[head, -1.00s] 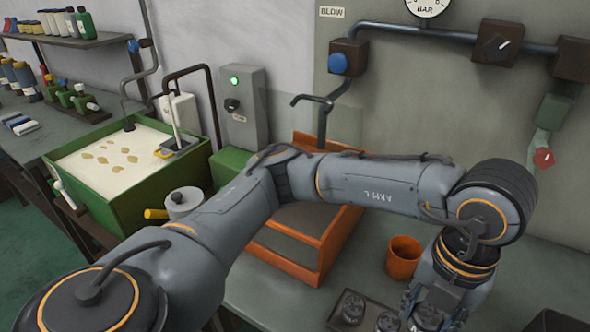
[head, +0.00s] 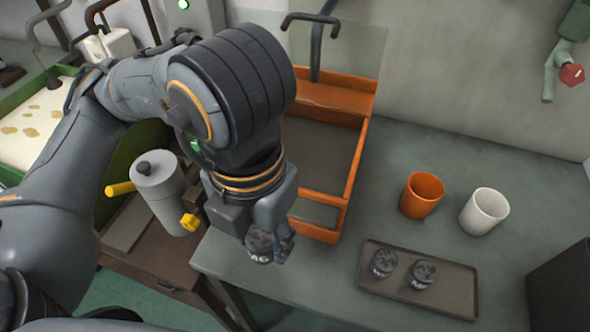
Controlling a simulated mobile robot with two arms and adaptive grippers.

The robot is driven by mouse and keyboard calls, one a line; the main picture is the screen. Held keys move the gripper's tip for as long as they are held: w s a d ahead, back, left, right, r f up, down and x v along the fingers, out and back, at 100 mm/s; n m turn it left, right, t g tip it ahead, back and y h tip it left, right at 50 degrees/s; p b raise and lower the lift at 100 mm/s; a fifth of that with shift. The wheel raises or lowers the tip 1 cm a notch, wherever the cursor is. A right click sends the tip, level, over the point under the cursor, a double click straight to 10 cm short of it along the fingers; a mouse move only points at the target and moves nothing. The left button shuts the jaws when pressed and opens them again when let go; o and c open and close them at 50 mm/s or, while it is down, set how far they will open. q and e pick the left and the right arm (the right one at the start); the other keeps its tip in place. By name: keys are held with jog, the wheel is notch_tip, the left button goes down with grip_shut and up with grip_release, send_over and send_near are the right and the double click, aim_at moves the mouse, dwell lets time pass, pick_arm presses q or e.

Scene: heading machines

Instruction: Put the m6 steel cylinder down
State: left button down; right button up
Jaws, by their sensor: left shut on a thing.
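My left gripper (head: 272,240) points down and is shut on a dark, mottled steel cylinder (head: 259,254). The cylinder's light marking is partly readable and ends in 6. The fingers hide part of the cylinder. It is held at the front left edge of the grey bench, beside the orange blow-off box (head: 322,228); its height above the bench is hard to tell. Two similar dark cylinders stand on the brown tray (head: 450,290) to the right: one at the left end (head: 383,263), one beside it (head: 423,273). My right gripper is out of view.
An orange cup (head: 422,195) and a white cup (head: 484,211) stand behind the tray. A grey canister with yellow handles (head: 158,190) stands left of the gripper on a lower brown table. A dark box (head: 562,290) is at the far right. Bench between box and tray is clear.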

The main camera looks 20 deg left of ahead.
pick_arm(q)
jog(key=w+p, duration=1.1)
jog(key=w, duration=0.6)
jog(key=f, duration=0.6)
jog(key=shift+s+d, duration=0.15)
jog(key=shift+s, duration=0.15)
notch_tip(320, 180, down, 4)
jog(key=shift+f+p, duration=0.1)
jog(key=shift+p, duration=0.55)
jog(key=shift+w+f+p, duration=0.2)
jog(key=shift+f+p, duration=0.3)
jog(key=shift+f, duration=0.05)
jog(key=shift+d+f, duration=0.1)
jog(key=shift+f, duration=0.15)
jog(key=c, duration=1.2)
grip_release()
jog(key=shift+f+b, duration=0.1)
jog(key=shift+b, duration=0.25)
jog(key=o, duration=0.4)
